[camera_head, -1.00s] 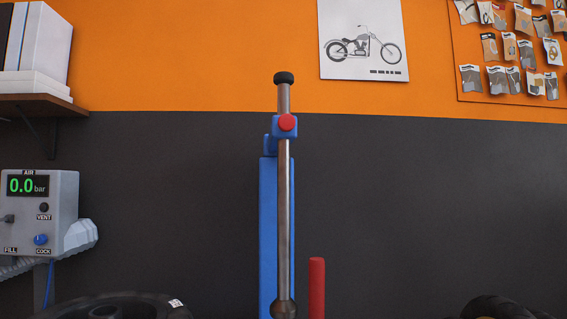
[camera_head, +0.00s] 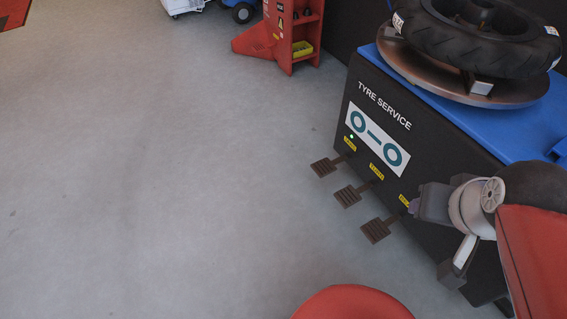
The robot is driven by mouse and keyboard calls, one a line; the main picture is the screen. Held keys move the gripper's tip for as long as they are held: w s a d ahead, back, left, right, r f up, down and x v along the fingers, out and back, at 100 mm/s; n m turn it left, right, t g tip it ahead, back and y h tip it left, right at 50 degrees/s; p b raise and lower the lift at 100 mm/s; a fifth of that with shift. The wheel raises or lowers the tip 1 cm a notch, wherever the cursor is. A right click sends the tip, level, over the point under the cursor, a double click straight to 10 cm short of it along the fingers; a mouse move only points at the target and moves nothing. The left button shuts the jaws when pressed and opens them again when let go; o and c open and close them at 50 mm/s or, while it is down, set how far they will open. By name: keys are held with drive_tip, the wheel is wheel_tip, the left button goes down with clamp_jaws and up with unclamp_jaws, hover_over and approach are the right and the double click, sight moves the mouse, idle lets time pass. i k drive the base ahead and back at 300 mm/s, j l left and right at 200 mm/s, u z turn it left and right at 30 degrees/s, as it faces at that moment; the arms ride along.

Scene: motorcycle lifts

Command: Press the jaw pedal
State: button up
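Three dark ribbed pedals stick out low from the front of the black tyre machine: a far pedal (camera_head: 323,167), a middle pedal (camera_head: 347,196) and a near pedal (camera_head: 375,230). Each has a small yellow label above it: far (camera_head: 350,144), middle (camera_head: 376,172) and near (camera_head: 404,200). Their lettering is too small to read surely, so I cannot tell which pedal is the jaw one. My gripper (camera_head: 411,207) is at the right, near the nearest label, partly covering it. It appears apart from the pedals.
A tyre (camera_head: 480,35) lies on the machine's round turntable (camera_head: 440,75) above a blue top (camera_head: 500,125). A red stand (camera_head: 280,45) with a yellow box is at the back. The grey floor (camera_head: 150,180) to the left is clear.

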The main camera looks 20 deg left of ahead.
sight(324, 168)
drive_tip(key=u, duration=0.55)
drive_tip(key=i+l+u, duration=0.1)
drive_tip(key=i, duration=0.2)
drive_tip(key=i+l+u, duration=0.15)
drive_tip(key=i+l, duration=0.1)
drive_tip(key=i, duration=0.05)
